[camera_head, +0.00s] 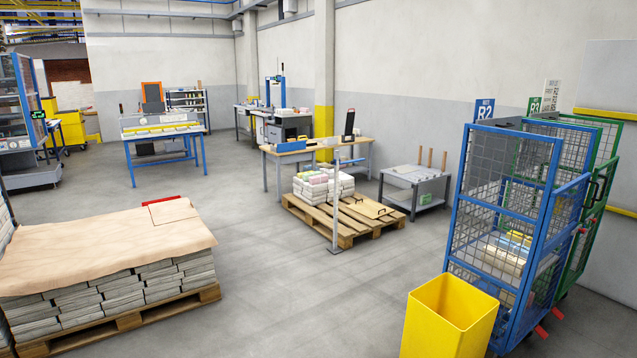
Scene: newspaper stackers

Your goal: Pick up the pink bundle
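Several small bundles stand stacked on a wooden pallet (345,237) in the middle of the room. One bundle on top of this stack has a faintly pink top (317,178); it is small and far off, so its edges are hard to tell. Neither of my grippers is in view.
A paper-covered pallet stack (105,245) stands at the left front. A yellow bin (450,315) and blue mesh cage (505,210) stand at the right. A grey post (336,205) rises at the pallet's front. The floor (270,290) between is clear.

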